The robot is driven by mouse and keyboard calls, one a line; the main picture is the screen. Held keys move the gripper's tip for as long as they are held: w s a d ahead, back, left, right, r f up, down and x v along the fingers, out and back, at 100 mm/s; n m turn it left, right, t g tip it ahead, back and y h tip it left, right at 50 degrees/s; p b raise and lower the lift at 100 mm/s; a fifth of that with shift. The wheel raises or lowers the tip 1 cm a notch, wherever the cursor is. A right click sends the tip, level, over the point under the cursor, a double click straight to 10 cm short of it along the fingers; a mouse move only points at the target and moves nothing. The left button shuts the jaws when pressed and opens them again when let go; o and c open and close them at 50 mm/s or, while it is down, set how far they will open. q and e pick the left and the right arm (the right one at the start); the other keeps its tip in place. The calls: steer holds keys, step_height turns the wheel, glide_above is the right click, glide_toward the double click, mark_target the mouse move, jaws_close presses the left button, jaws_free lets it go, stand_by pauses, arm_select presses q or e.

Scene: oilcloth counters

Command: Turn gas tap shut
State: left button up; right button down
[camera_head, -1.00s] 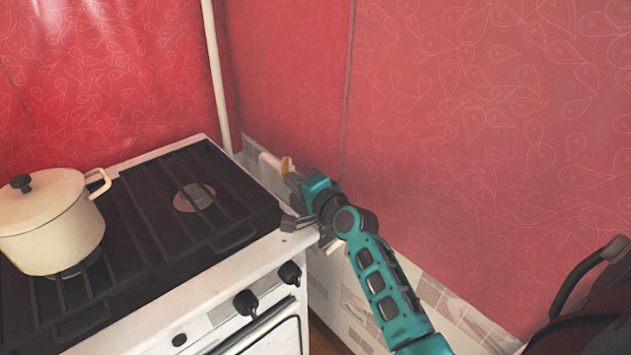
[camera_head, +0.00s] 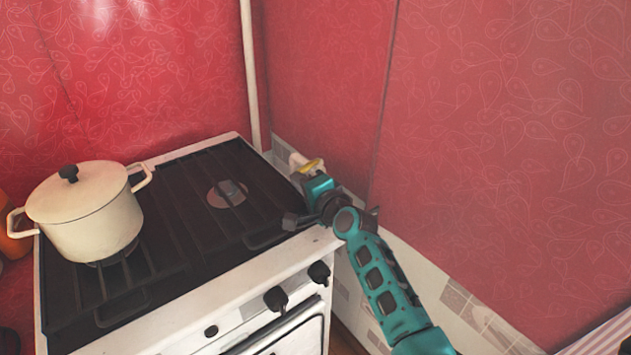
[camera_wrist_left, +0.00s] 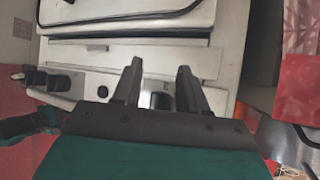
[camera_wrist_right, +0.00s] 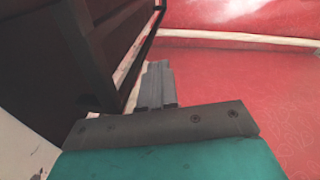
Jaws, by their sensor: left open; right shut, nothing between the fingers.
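The gas tap's yellow handle (camera_head: 311,165) shows in the head view beside the back right corner of the stove, near the wall, on a pale pipe (camera_head: 297,158). The handle lies slanted, close to flat. My right gripper (camera_head: 300,176) is just below and in front of it; I cannot tell whether they touch. In the right wrist view its fingers (camera_wrist_right: 158,84) are together and empty, and the tap cannot be made out. My left gripper (camera_wrist_left: 158,80) is open and empty in front of the stove in the left wrist view; the head view does not show it.
The white stove (camera_head: 240,290) with its black grate (camera_head: 165,235) stands left of my right arm. A cream lidded pot (camera_head: 90,215) is on it. A vertical pipe (camera_head: 250,80) runs up the corner. The red wall (camera_head: 510,150) bounds the right.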

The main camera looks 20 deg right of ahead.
steer(key=shift+w+a, duration=0.15)
steer(key=shift+a, duration=0.05)
stand_by(0.6)
